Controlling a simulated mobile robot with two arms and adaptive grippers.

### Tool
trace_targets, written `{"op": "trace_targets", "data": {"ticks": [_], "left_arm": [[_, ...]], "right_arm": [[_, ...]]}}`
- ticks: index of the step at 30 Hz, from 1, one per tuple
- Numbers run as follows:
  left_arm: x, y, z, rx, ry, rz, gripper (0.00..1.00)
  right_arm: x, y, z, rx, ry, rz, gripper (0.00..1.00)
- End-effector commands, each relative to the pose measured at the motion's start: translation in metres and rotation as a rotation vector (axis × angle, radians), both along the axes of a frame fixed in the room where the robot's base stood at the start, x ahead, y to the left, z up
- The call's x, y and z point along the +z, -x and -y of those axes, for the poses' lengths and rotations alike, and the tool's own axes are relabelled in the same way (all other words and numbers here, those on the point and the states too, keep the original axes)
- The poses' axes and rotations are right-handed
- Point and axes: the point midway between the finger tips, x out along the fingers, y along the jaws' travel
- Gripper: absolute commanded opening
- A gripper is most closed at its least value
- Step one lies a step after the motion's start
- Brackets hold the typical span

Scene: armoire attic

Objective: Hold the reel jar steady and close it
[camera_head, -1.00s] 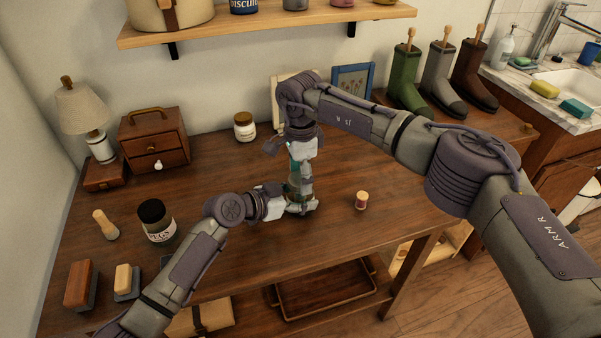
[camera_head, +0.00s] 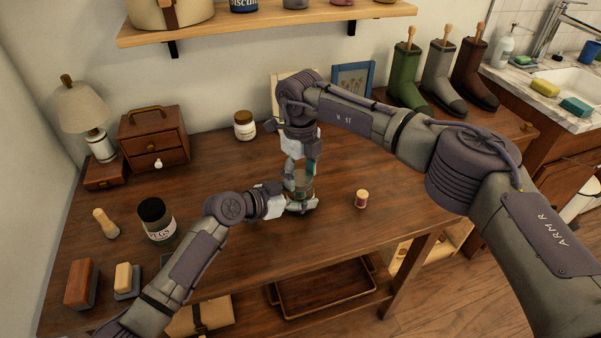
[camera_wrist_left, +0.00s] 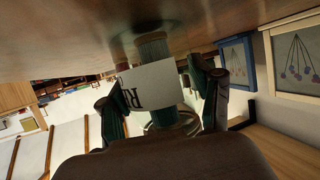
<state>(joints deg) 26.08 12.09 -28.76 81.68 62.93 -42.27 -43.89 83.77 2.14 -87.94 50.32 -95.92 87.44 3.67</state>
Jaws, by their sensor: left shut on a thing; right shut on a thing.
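The reel jar (camera_head: 300,186), of greenish glass, stands upright on the table near the middle in the head view. My left gripper (camera_head: 300,206) is shut around its lower part from the left. In the left wrist view the picture is upside down; the jar's white label (camera_wrist_left: 152,86) shows between my left fingers (camera_wrist_left: 160,105). My right gripper (camera_head: 299,174) points down from above and is shut at the jar's top. The lid there is mostly hidden by the right fingers, so I cannot tell how it sits.
A small reel (camera_head: 361,198) stands to the right of the jar. A dark-lidded pegs jar (camera_head: 160,230), brushes (camera_head: 82,285) and a wooden drawer box (camera_head: 154,140) are at the left. The table's right part is clear.

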Motion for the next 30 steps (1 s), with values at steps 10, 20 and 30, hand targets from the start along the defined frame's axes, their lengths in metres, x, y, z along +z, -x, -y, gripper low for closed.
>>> {"op": "trace_targets", "data": {"ticks": [10, 20, 30], "left_arm": [[0.000, 0.000, 0.000, 0.000, 0.000, 0.000, 0.00], [0.000, 0.000, 0.000, 0.000, 0.000, 0.000, 0.00], [0.000, 0.000, 0.000, 0.000, 0.000, 0.000, 0.00]], "right_arm": [[0.000, 0.000, 0.000, 0.006, 0.000, 0.000, 0.84], [0.007, -0.001, 0.000, 0.007, -0.001, 0.002, 0.84], [0.045, 0.000, 0.000, 0.007, 0.000, 0.001, 0.84]]}}
